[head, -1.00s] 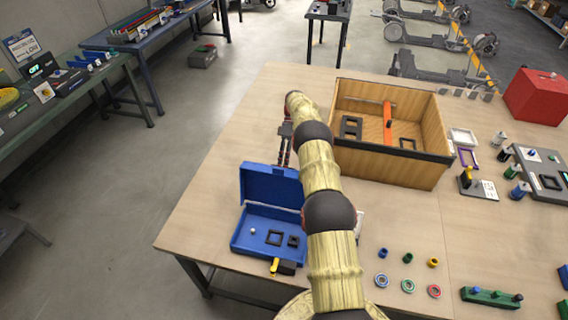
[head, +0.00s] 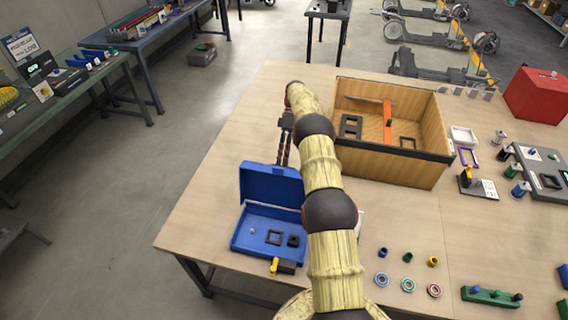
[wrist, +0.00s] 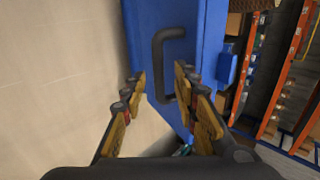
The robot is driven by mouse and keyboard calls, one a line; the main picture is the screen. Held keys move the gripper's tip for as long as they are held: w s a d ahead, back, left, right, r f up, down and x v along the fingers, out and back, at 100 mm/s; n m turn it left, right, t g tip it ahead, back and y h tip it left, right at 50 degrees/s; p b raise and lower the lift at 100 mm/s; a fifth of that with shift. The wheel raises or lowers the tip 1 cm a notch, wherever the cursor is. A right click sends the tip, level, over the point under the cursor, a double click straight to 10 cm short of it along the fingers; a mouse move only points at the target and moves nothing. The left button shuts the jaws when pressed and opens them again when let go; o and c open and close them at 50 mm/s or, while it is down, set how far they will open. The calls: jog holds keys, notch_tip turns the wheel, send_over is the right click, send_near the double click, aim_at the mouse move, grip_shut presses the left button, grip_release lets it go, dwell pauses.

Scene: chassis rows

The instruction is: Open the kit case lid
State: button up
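The blue kit case (head: 240,243) sits near the table's front left edge, its lid (head: 268,183) standing raised at the back. Inside the case are two black square frames (head: 274,237) and a small round piece (head: 252,231). In the wrist view the lid's blue outer face (wrist: 205,45) shows with a dark handle (wrist: 160,60). My gripper (wrist: 160,80) is open, its fingers apart before the handle side of the lid. I see nothing held between them. In the head view my arm partly covers the case's right side.
A wooden box (head: 400,172) stands behind and right of the case. Small coloured rings and caps (head: 408,285) lie at the front right of my arm. A yellow-handled latch (head: 275,266) is at the case front. The tabletop left of the lid is bare.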

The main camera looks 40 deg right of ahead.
notch_tip(320, 180, up, 7)
dwell(0.3)
jog(key=shift+s+a, duration=0.1)
dwell(0.4)
